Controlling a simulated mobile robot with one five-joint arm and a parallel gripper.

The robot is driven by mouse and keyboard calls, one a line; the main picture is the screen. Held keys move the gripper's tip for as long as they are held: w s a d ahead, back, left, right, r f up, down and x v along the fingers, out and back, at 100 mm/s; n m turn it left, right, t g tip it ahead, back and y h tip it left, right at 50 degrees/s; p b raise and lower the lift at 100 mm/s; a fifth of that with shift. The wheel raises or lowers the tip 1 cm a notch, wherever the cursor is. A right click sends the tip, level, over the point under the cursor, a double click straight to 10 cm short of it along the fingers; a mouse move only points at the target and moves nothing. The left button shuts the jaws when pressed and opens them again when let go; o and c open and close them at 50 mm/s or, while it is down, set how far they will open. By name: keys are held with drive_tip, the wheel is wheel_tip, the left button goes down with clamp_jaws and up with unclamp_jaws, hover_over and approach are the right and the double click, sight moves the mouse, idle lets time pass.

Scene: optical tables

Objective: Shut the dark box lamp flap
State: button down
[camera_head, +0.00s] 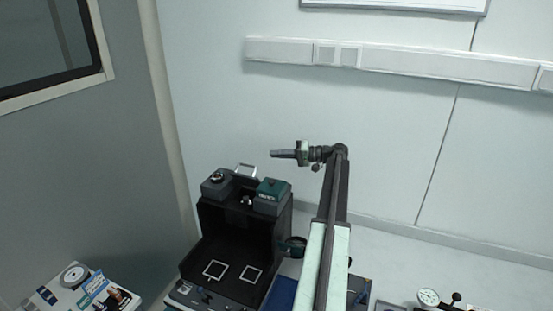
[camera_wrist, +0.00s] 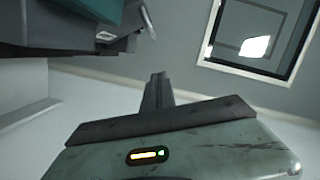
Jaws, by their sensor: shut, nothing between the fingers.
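The dark box (camera_head: 237,232) is a black cabinet at the lower middle of the head view, with its front open. A grey unit with a round knob (camera_head: 216,186) and a teal unit (camera_head: 273,189) sit on its top. A small bright-framed piece (camera_head: 246,170) stands up at the top back edge; I cannot tell for sure whether it is the lamp flap. My gripper (camera_head: 273,153) is above the box's right side, pointing left, shut and empty. In the wrist view my gripper (camera_wrist: 158,78) shows closed fingers, with dark and teal parts (camera_wrist: 72,22) at upper left, apart from them.
Two white square frames (camera_head: 214,269) (camera_head: 251,274) lie in the box's lower front. A black ring-shaped part (camera_head: 292,246) is right of the box. Books with a round dial (camera_head: 75,275) lie at lower left. A gauge (camera_head: 428,297) stands at lower right.

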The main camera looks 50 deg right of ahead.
sight(253, 167)
drive_tip(key=w+a+f+b, duration=0.2)
drive_tip(key=w+a, duration=0.3)
drive_tip(key=a, duration=0.1)
drive_tip(key=shift+a+f, duration=0.2)
drive_tip(key=shift+a, duration=0.15)
drive_tip(key=a+n, duration=0.2)
drive_tip(key=s+a, duration=0.1)
drive_tip(key=shift+a+f+n+h, duration=0.2)
drive_tip(key=shift+f+n+h, duration=0.15)
drive_tip(key=shift+n+h, duration=0.05)
drive_tip(key=shift+d, duration=0.1)
